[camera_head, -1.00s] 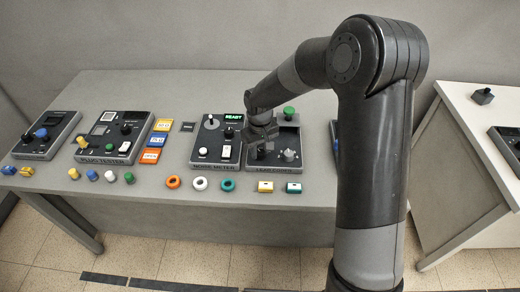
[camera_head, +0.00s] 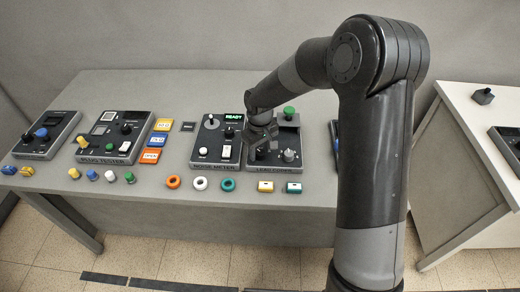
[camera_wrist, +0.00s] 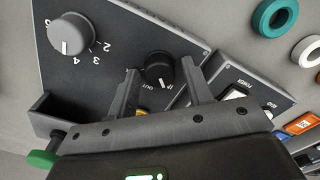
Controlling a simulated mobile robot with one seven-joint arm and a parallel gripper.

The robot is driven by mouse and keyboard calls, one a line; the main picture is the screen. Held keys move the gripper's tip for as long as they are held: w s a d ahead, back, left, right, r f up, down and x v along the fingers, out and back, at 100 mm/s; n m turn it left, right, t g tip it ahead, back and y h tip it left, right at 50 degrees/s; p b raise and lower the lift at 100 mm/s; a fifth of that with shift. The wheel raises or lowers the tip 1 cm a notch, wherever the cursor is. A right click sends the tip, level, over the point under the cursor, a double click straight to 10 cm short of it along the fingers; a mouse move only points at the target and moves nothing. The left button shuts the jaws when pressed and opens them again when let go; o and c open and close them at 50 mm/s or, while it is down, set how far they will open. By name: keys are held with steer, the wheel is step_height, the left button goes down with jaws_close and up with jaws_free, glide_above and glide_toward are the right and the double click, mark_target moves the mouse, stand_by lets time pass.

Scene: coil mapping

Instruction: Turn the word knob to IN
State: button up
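The word knob (camera_wrist: 158,68) is a round black knob with small white words beside it; one reads OUT and the other is hard to read. In the wrist view it stands between the two fingertips of my gripper (camera_wrist: 160,72). The fingers are apart, with panel showing on both sides of the knob, and I see no clear contact. I cannot tell exactly which word its mark points at. In the head view my gripper (camera_head: 262,146) is over the left part of the dark panel box (camera_head: 292,127) and largely hides the knob.
A grey numbered knob (camera_wrist: 71,33) sits beside the word knob on the same panel. A green-topped part (camera_head: 289,112) stands at the box's back. The neighbouring box (camera_head: 210,132) with a READY display is close on the left. Coloured rings and blocks lie along the table's front.

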mark_target(262, 152)
steer(key=shift+o, duration=0.4)
step_height(262, 152, up, 11)
stand_by(0.4)
steer(key=s+d+r+m+t, duration=0.3)
steer(key=s+d+r+m, duration=0.1)
steer(key=s+d+r, duration=0.8)
steer(key=s+d+r+m+t, duration=0.1)
steer(key=s+d+m, duration=0.1)
steer(key=s, duration=0.5)
steer(key=s+d+r+m+t, duration=0.1)
steer(key=s+d+m, duration=0.1)
steer(key=s+d, duration=0.2)
steer(key=s, duration=0.3)
steer(key=shift+s+d+r+t, duration=0.2)
steer(key=shift+r+t, duration=0.05)
steer(key=shift+t, duration=0.05)
